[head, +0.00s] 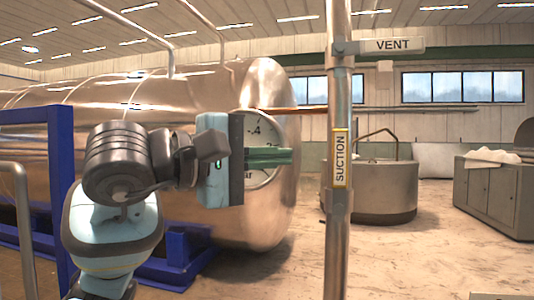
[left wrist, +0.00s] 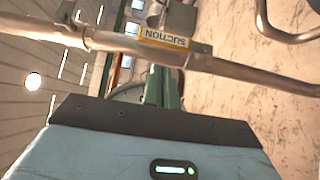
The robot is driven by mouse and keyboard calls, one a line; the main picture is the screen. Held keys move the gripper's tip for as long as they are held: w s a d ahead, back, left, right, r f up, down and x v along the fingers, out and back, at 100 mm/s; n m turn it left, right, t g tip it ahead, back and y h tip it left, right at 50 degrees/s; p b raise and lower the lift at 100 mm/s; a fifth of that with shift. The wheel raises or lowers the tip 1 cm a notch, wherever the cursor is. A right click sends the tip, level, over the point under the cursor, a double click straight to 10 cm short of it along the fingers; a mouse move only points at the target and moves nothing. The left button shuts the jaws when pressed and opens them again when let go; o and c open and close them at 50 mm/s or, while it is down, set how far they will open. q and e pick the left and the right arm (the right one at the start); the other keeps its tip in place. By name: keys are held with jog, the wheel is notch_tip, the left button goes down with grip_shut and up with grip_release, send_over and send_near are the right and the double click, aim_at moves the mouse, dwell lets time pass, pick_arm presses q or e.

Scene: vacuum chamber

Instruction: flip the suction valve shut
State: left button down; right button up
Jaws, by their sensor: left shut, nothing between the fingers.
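The suction valve is on the upright metal pipe, right of centre in the head view. Its yellow-edged SUCTION label (head: 340,158) runs along the pipe, above a metal collar (head: 338,202); the lever appears to lie in line with the pipe. In the left wrist view the label (left wrist: 165,38) shows upside down on the pipe. My left gripper (head: 288,157) is shut and empty, its green fingers pointing right towards the label with a gap in the picture. The fingers (left wrist: 160,72) also show in the left wrist view, below the label. My right gripper is not in view.
A VENT lever (head: 392,46) sticks out to the right higher on the same pipe. A large shiny tank (head: 270,215) with a gauge (head: 262,127) stands behind my left gripper. A blue frame (head: 60,150) is at left. Open floor (head: 430,255) lies right of the pipe.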

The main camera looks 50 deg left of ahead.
aim_at(340, 172)
pick_arm(q)
jog(key=x, duration=0.7)
jog(key=shift+p, duration=0.4)
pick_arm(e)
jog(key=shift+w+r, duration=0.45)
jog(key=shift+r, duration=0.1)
pick_arm(q)
jog(key=shift+a, duration=0.1)
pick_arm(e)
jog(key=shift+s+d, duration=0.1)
